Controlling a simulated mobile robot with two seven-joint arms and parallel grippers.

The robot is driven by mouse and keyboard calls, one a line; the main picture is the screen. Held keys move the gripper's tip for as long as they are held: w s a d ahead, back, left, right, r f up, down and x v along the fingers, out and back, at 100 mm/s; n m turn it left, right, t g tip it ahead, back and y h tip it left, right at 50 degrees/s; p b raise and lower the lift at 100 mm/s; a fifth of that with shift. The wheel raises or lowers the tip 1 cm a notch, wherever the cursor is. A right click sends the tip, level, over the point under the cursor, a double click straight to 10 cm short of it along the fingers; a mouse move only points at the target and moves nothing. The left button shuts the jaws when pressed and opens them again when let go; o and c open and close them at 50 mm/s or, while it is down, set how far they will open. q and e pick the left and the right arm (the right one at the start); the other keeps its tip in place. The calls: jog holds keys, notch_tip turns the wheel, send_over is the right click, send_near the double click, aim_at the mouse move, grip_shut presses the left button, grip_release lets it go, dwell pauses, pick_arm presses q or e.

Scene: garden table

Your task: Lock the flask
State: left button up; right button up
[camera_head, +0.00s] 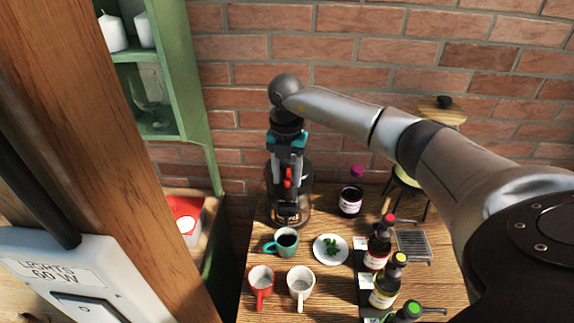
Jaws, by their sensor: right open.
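A dark, glassy, rounded vessel (304,185), which looks like the flask, stands at the back left of the wooden table. My right gripper (288,212) reaches down over it from above and covers much of it. The gripper is open. A small red part (288,177) shows at the gripper, and I cannot tell whether it belongs to the flask. The fingertips overlap the vessel's lower front in the picture; whether they touch it is unclear. The flask's lid or lock is hidden. My left gripper is not in view.
A teal cup of dark liquid (287,241), red mug (261,280), white mug (300,282) and plate with herbs (331,248) stand in front. A jar (350,200) is to the right, with bottles (385,288) nearer. A wooden post (110,130) blocks the left.

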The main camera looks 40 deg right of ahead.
aim_at(286, 179)
notch_tip(286, 179, up, 15)
jog(key=b, duration=0.2)
jog(key=shift+r, duration=0.15)
dwell(0.6)
